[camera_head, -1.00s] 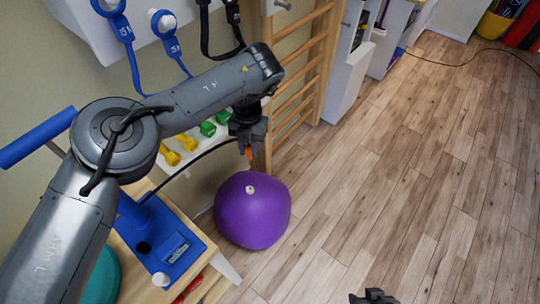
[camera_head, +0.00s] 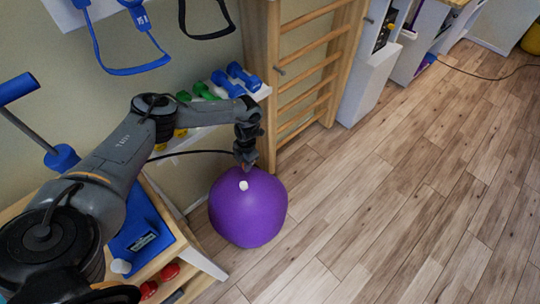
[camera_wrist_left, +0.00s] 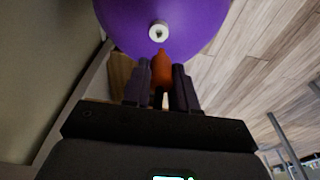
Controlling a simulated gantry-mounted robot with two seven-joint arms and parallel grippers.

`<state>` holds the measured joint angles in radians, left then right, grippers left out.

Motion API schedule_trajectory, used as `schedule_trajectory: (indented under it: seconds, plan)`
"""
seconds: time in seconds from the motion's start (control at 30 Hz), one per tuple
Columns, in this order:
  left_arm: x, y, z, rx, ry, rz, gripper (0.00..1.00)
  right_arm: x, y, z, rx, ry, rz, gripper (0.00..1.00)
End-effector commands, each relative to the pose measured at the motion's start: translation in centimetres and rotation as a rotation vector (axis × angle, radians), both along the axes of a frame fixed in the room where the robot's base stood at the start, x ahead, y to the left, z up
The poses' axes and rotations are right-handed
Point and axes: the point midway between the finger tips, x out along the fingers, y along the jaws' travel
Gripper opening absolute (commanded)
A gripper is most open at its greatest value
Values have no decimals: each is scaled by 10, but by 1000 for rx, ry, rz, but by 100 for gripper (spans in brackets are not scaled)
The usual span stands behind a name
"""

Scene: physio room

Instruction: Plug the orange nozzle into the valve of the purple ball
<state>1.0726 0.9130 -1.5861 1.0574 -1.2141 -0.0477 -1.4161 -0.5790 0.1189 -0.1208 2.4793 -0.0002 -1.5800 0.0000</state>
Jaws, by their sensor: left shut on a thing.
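The purple ball (camera_head: 248,212) sits on the floor beside the wooden shelf unit. Its white valve (camera_head: 243,185) is on the upper side facing me. In the left wrist view the ball (camera_wrist_left: 190,35) fills the top and the valve (camera_wrist_left: 158,32) shows a dark hole. My left gripper (camera_head: 246,163) is just above and behind the valve. In the left wrist view my left gripper (camera_wrist_left: 160,80) is shut on the orange nozzle (camera_wrist_left: 161,68), whose tip points toward the valve. The tip looks apart from the valve in the picture. My right gripper is not in view.
The blue pump (camera_head: 140,235) stands on the wooden shelf unit (camera_head: 197,262) to the left. A black hose (camera_head: 200,153) runs toward my left gripper. Dumbbells (camera_head: 228,84) lie on a rack behind, next to wooden wall bars (camera_head: 305,70).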

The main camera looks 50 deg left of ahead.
Motion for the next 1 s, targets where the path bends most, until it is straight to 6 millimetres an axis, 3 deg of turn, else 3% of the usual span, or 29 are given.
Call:
schedule_trajectory:
  seconds: [0.23,0.47,1.0]
  plan:
    - [-21,5,-19,-1,-2,8,0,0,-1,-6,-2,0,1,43]
    - [-22,5,-32,0,-2,8,0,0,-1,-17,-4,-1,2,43]
    - [-21,5,-80,0,-2,7,0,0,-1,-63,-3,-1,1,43]
